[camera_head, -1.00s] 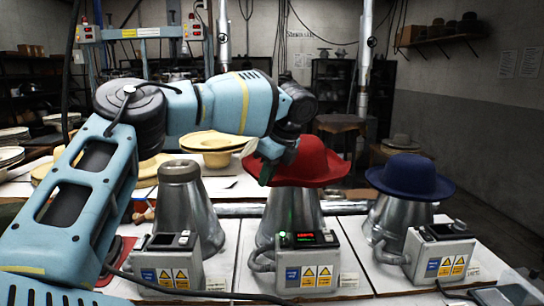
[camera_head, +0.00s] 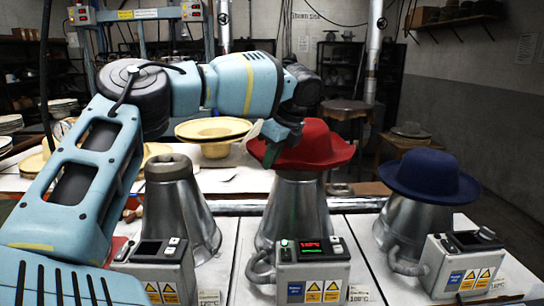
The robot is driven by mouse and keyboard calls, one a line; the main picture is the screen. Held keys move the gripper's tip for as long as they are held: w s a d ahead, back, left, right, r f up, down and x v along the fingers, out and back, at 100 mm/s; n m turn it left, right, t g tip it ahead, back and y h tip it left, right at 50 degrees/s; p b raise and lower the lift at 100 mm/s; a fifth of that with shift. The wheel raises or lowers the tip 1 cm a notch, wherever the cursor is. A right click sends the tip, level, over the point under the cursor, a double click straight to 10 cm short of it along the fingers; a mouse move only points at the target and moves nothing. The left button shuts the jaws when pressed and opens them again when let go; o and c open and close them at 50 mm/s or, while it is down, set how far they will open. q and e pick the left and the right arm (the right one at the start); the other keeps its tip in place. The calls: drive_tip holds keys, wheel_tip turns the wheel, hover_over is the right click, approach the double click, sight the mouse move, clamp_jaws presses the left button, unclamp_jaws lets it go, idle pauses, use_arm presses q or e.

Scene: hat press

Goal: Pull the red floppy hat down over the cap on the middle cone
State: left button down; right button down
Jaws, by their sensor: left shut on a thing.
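The red floppy hat (camera_head: 318,146) sits at the top of the middle metal cone (camera_head: 296,206), its brim tilted a little. My left gripper (camera_head: 272,152) is at the left side of the hat's brim and is shut on it; the fingertips are partly hidden. The hat hides the top of the middle cone, and I cannot see a cap under it. My right gripper is not in view.
Control boxes stand in front of the cones, the middle one (camera_head: 312,270) with a lit red display. Straw-coloured hats (camera_head: 213,131) lie on the table behind.

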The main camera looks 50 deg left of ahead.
use_arm(q)
drive_tip(key=shift+s+d+f, duration=0.1)
drive_tip(key=shift+f, duration=0.1)
drive_tip(key=shift+f+b, duration=0.5)
drive_tip(key=shift+f, duration=0.9)
wheel_tip(320, 180, down, 6)
drive_tip(key=b, duration=0.2)
drive_tip(key=shift+f, duration=0.2)
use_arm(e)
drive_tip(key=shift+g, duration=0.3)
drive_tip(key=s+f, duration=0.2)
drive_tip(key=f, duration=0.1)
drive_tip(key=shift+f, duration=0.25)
use_arm(q)
drive_tip(key=shift+r, duration=0.15)
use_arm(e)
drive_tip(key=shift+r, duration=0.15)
use_arm(q)
drive_tip(key=shift+f, duration=0.5)
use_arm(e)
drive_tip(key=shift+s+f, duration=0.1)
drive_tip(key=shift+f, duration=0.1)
use_arm(q)
drive_tip(key=c, duration=1.4)
unclamp_jaws()
